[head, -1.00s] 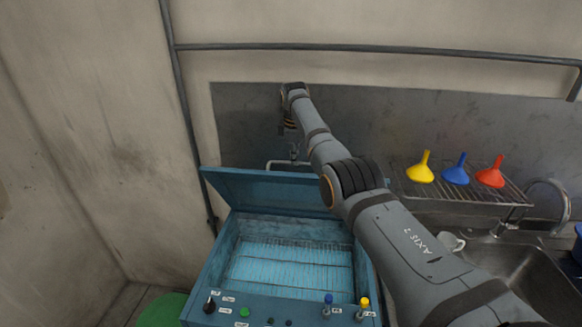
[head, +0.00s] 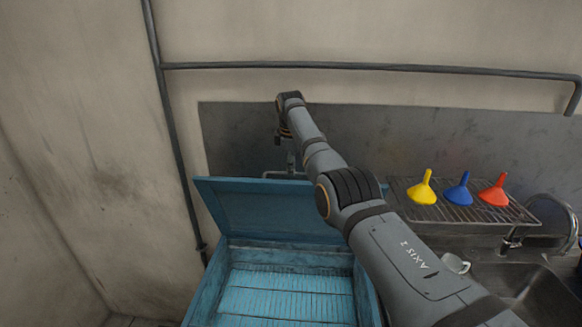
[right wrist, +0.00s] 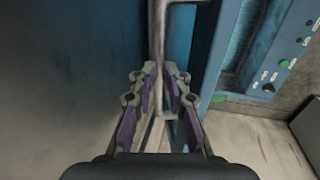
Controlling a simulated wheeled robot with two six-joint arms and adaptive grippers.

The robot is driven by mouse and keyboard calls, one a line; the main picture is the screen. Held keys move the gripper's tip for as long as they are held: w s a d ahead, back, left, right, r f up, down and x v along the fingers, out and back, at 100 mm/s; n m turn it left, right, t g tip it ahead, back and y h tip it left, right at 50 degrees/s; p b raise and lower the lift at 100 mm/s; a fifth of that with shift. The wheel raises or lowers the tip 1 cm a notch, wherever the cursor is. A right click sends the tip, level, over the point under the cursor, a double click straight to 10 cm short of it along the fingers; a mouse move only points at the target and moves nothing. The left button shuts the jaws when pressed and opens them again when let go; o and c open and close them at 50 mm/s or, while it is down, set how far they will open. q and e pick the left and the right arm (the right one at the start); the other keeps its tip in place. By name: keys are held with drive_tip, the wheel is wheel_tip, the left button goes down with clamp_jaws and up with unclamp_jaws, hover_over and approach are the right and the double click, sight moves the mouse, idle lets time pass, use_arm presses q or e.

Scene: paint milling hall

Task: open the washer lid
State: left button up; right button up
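The blue washer (head: 198,300) stands in front of me with its lid (head: 265,210) raised and tilted up at the back, showing the ribbed inside. A grey bar handle (head: 284,174) shows just above the lid's top edge. My right arm reaches over the washer, and its gripper (head: 287,145) points down at the handle, partly hidden by its own wrist. In the right wrist view the gripper's purple-padded fingers (right wrist: 159,75) are closed around the grey handle bar (right wrist: 157,40). My left gripper is not in view.
A wire rack with yellow (head: 422,188), blue (head: 458,189) and red (head: 494,190) funnels hangs at the right, above a sink (head: 540,298) with a tap and a white cup (head: 455,263). A wall and a pipe (head: 172,140) stand close on the left.

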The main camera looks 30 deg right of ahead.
drive_tip(key=shift+o, duration=1.2)
drive_tip(key=shift+s+f, duration=0.1)
drive_tip(key=shift+f, duration=0.8)
drive_tip(key=shift+o, duration=0.3)
drive_tip(key=shift+w+d+f, duration=0.15)
drive_tip(key=shift+w+f, duration=0.05)
drive_tip(key=shift+w, duration=0.05)
drive_tip(key=shift+w+d+r, duration=0.15)
drive_tip(key=shift+w+r, duration=0.15)
drive_tip(key=shift+w, duration=0.05)
drive_tip(key=v, duration=0.5)
drive_tip(key=shift+w+d+r, duration=0.1)
drive_tip(key=shift+w+r, duration=0.15)
drive_tip(key=shift+r, duration=0.05)
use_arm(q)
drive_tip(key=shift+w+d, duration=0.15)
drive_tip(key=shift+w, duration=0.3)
use_arm(e)
drive_tip(key=shift+s+r, duration=0.25)
drive_tip(key=shift+r, duration=0.35)
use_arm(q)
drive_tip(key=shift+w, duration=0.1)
use_arm(e)
drive_tip(key=shift+w+f, duration=0.1)
